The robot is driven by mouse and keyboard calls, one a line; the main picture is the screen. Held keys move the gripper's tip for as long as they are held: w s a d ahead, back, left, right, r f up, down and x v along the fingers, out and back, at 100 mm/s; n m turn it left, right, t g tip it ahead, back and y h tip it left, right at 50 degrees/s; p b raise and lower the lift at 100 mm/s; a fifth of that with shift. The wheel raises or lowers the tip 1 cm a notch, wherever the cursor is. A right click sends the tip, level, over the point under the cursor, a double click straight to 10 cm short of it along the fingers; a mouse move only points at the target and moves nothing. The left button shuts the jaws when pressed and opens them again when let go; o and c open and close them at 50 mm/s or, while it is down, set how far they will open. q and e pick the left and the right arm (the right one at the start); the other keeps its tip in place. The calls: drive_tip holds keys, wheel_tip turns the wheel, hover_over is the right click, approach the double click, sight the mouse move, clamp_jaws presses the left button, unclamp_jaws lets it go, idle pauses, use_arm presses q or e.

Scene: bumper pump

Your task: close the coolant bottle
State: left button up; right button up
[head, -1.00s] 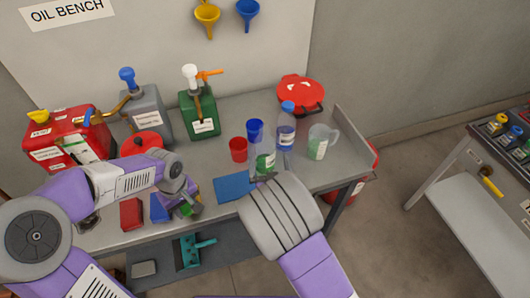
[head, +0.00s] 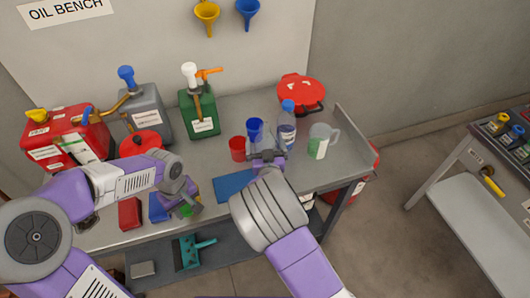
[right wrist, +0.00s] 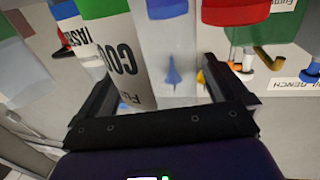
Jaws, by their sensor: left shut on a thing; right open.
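The coolant bottle (right wrist: 120,60), with a green and white label reading "COO…", stands between the open fingers of my right gripper (right wrist: 158,88), nearer the left finger in the right wrist view. In the head view my right gripper (head: 266,158) is at the bottle's place on the bench and covers most of it. The bottle's mouth is not clear to me. My left gripper (head: 189,204) is shut on a small green thing (head: 185,211), perhaps a cap, low over the bench's front edge. The fingers hide much of it.
A blue cup (head: 255,128) and a red cup (head: 237,148) stand close behind and left. A blue-capped bottle (head: 287,125) and a clear jug (head: 320,140) stand close right. A blue cloth (head: 232,186) lies in front. Cans and a red-lidded container (head: 301,91) stand behind.

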drive_tip(key=shift+w, duration=0.4)
drive_tip(key=shift+r, duration=0.1)
drive_tip(key=c, duration=1.2)
drive_tip(key=shift+c, duration=0.2)
